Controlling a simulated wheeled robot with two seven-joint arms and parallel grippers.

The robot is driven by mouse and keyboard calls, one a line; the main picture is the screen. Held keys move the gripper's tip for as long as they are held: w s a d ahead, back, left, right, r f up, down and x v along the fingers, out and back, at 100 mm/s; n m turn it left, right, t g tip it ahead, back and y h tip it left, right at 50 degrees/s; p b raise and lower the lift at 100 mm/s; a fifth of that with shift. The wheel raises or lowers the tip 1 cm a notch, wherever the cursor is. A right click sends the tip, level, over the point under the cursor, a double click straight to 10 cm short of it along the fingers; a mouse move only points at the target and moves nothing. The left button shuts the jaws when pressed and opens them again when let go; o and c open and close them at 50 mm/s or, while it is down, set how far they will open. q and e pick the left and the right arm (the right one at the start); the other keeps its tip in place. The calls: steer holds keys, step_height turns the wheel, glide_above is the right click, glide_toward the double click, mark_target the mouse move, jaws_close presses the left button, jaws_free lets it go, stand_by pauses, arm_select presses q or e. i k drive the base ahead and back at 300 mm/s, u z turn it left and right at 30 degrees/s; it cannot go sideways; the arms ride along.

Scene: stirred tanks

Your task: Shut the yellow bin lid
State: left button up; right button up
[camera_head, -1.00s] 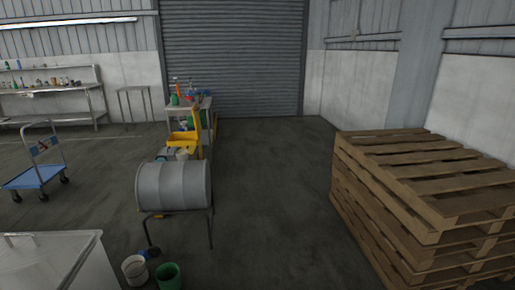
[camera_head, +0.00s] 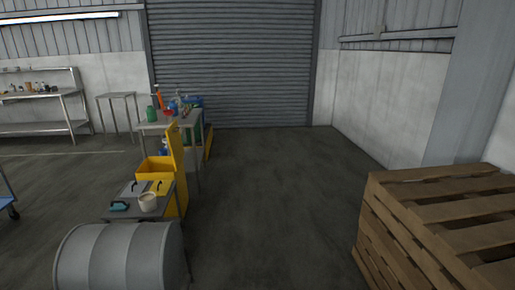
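A yellow bin (camera_head: 181,200) stands left of centre, partly hidden behind a small grey table. A tall yellow panel (camera_head: 175,150) stands upright above it and looks like its lid, raised; how it is hinged is hard to tell. A yellow open box (camera_head: 154,169) shows just left of the panel; I cannot tell whether it is part of the bin. Neither of my grippers is in view.
A grey drum (camera_head: 120,258) lies on its side in front. The small table (camera_head: 168,206) holds a whitish pot (camera_head: 148,201) and other items. Stacked wooden pallets (camera_head: 430,225) stand at right. The floor (camera_head: 275,200) between is clear.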

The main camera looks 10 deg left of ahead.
mark_target(173, 133)
steer(key=i, duration=2.85)
steer(key=u, duration=1.4)
